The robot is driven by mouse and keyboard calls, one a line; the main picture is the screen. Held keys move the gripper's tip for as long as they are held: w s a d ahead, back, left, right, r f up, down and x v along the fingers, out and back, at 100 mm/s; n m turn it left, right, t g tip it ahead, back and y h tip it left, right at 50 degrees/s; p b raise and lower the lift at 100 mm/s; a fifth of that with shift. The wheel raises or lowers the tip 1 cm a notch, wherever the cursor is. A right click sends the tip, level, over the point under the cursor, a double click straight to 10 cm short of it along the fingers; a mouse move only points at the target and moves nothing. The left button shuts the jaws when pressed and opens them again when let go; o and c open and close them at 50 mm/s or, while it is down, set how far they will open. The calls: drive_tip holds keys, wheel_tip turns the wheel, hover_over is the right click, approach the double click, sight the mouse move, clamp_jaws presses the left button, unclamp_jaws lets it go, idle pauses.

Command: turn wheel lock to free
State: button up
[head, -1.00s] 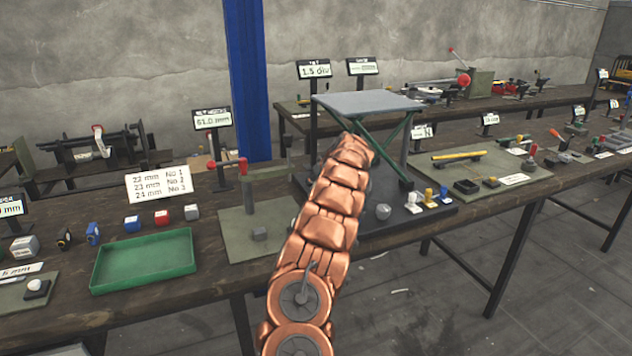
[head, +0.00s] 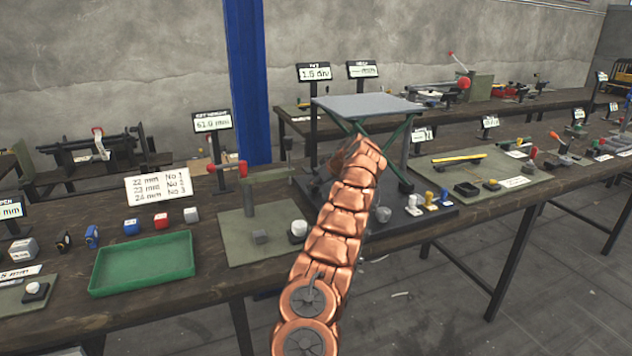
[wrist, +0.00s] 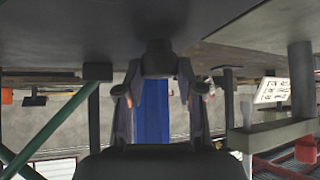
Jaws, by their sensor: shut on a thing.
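The lift has a grey top plate (head: 367,105), crossed green legs (head: 398,135) and a dark base (head: 425,210). My gripper (wrist: 158,68) is low at the lift, hidden behind my copper arm in the head view. In the wrist view, which is upside down, its two fingers close from both sides on a dark round knob (wrist: 158,52), which I take for the wheel lock. The knob sits against a dark surface. Its marking and turn angle cannot be read. A green leg (wrist: 55,125) shows beside the gripper.
Left of the lift are a green mat (head: 235,243) with a grey post and a white knob (head: 298,230), and a green tray (head: 143,264). Small weights and coloured pegs (head: 429,198) stand on the lift's base. A display (head: 314,72) stands behind.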

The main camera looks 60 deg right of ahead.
drive_tip(key=shift+s+d, duration=0.15)
drive_tip(key=shift+s, duration=0.05)
drive_tip(key=o, duration=0.9)
drive_tip(key=shift+o, duration=1.3)
drive_tip(key=shift+w, duration=0.1)
drive_tip(key=shift+s+a+r, duration=0.25)
drive_tip(key=shift+s+r, duration=0.05)
drive_tip(key=shift+r, duration=0.15)
drive_tip(key=v, duration=1.1)
drive_tip(key=shift+d+f, duration=0.1)
